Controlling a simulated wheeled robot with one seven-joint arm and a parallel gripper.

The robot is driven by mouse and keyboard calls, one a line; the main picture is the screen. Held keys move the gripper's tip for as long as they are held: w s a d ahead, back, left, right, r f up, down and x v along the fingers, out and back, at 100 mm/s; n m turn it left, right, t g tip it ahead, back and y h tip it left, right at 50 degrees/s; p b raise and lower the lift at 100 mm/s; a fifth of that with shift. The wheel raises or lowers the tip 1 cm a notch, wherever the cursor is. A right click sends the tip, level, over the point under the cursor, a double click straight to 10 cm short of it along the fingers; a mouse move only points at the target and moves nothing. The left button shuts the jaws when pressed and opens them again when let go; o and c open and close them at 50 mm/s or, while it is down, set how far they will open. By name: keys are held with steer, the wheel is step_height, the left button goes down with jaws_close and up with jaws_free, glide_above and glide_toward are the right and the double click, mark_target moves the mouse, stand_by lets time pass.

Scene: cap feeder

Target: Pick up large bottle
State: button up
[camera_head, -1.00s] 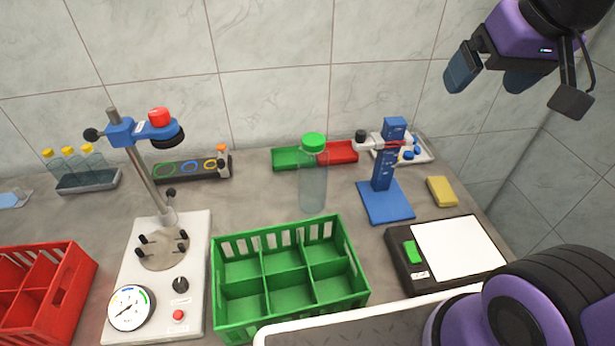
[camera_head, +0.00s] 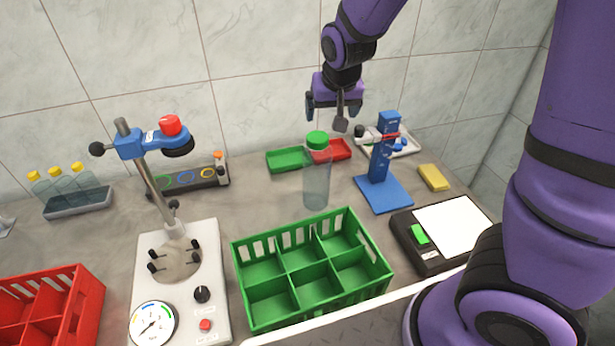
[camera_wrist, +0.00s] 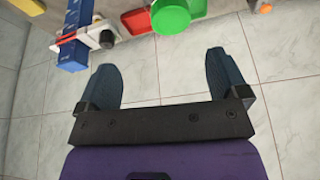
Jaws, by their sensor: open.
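The large bottle (camera_head: 316,178) is clear with a green cap. It stands upright on the grey counter, behind the green crate and left of the blue stand. My gripper (camera_head: 334,112) is open and empty, above and slightly behind the bottle's cap, apart from it. In the wrist view my gripper's two fingers (camera_wrist: 165,75) are spread wide with nothing between them. The bottle's green cap (camera_wrist: 170,15) shows at the top edge of the wrist view, beyond the fingertips; most of the bottle's body is out of that view.
A green six-compartment crate (camera_head: 236,262) stands empty in front of the bottle. Right of the bottle is a blue stand (camera_head: 384,190) with a clamp. Green (camera_head: 286,160) and red (camera_head: 338,150) trays lie behind it. A capping press (camera_head: 205,250) stands to the left.

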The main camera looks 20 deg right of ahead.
mark_target(318, 137)
steer(key=shift+w+a+x, duration=0.1)
steer(key=shift+a+x, duration=0.1)
steer(key=shift+x, duration=1)
steer(key=shift+w+a+x, duration=0.1)
steer(key=shift+a+x, duration=0.1)
steer(key=shift+x, duration=1)
steer(key=shift+a+x, duration=0.2)
steer(key=shift+x, duration=0.95)
steer(key=shift+w+x, duration=0.25)
steer(key=shift+x, duration=2.3)
steer(key=shift+a+r, duration=0.1)
steer(key=shift+a, duration=0.05)
jaws_close()
